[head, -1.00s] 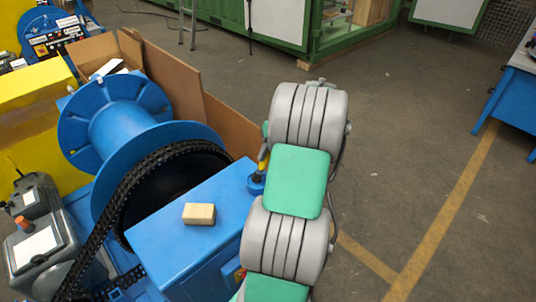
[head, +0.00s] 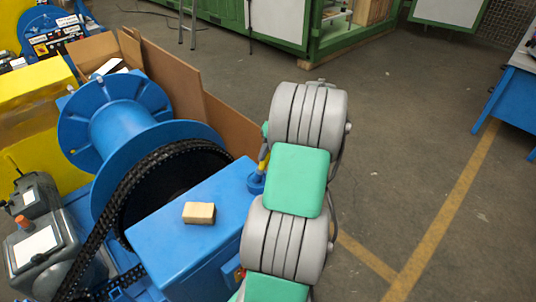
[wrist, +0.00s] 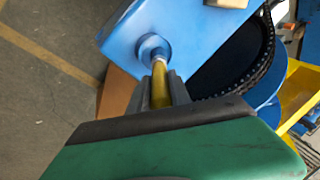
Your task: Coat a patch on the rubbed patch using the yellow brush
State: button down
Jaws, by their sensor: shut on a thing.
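The yellow brush (wrist: 159,82) shows its handle in the wrist view, between the two dark fingers of my gripper (wrist: 160,90), which is shut on it. The brush's lower end is hidden in a round blue pot (wrist: 152,49) on the blue housing. In the head view a small bit of the yellow brush (head: 264,161) shows beside my arm, above the blue pot (head: 256,184). My gripper is hidden behind my arm there. I cannot make out a rubbed patch on the blue housing (head: 175,245) in either view.
A tan block (head: 199,213) lies on the housing's top, left of the pot. A black chain (head: 118,205) runs over the large blue drum (head: 125,120) close by. A cardboard sheet (head: 228,130) stands behind.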

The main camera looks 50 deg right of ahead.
dwell(0.3)
notch_tip(320, 180, up, 5)
jog(key=p, duration=0.4)
jog(key=shift+p, duration=0.3)
jog(key=shift+r, duration=1)
